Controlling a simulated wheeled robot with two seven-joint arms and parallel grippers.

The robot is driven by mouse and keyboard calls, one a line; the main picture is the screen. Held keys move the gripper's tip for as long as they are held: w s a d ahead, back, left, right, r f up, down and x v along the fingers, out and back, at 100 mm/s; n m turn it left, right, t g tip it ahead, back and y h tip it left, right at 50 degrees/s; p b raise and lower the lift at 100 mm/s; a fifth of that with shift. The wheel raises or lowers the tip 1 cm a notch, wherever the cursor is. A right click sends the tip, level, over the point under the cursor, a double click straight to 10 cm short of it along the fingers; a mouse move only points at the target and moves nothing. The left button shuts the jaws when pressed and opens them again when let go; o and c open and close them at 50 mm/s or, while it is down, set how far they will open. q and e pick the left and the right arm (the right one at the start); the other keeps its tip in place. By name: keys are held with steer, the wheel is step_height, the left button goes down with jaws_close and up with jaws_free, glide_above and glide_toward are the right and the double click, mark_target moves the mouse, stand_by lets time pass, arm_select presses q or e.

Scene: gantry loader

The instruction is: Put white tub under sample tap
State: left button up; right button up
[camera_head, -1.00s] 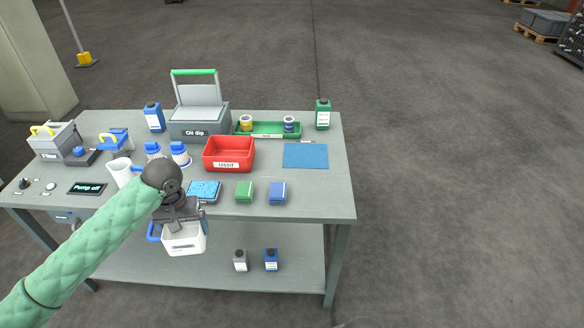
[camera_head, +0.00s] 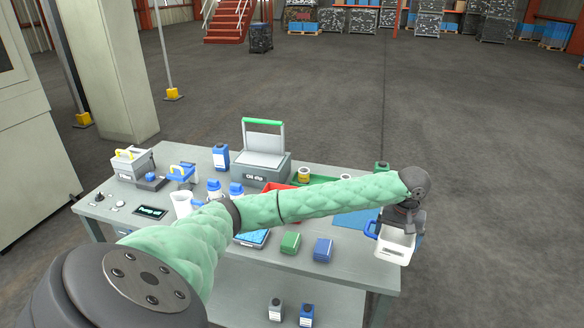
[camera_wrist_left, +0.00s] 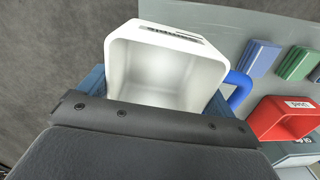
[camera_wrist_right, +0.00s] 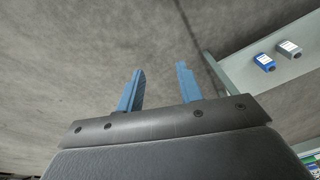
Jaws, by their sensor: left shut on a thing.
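The white tub (camera_head: 394,246) with a blue side handle is at the right end of the bench. My left gripper (camera_head: 402,219) is shut on it from above. In the left wrist view the tub (camera_wrist_left: 165,72) is empty, between the blue fingers, with its handle at the right.
The bench (camera_head: 325,268) holds a grey oil dip box (camera_head: 262,165), a white jug (camera_head: 182,203), a green block (camera_head: 290,242) and a blue block (camera_head: 323,250). My left arm partly hides the red bin (camera_head: 275,187). Open floor lies right of the bench.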

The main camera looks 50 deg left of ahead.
arm_select(q)
steer(key=shift+n, duration=0.9)
steer(key=w+a+r, duration=0.1)
steer(key=a, duration=0.1)
steer(key=w+a+r, duration=0.1)
steer(key=w+a, duration=0.1)
steer(key=shift+w+a+r+p, duration=0.1)
steer(key=shift+w+r+p, duration=0.1)
steer(key=shift+w+p, duration=0.1)
steer(key=p, duration=0.3)
glide_toward(354, 241)
steer(key=shift+a+f, duration=0.2)
steer(key=shift+f, duration=0.1)
steer(key=shift+f+p, duration=0.4)
steer(key=shift+f, duration=1.45)
arm_select(e)
step_height(354, 241, down, 17)
steer(key=w, duration=0.1)
steer(key=shift+d+h, duration=0.25)
steer(key=shift+h, duration=0.05)
arm_select(q)
steer(key=o, duration=0.7)
arm_select(e)
steer(key=shift+s+f, duration=0.1)
steer(key=shift+f, duration=0.1)
arm_select(q)
steer(key=shift+o, duration=0.2)
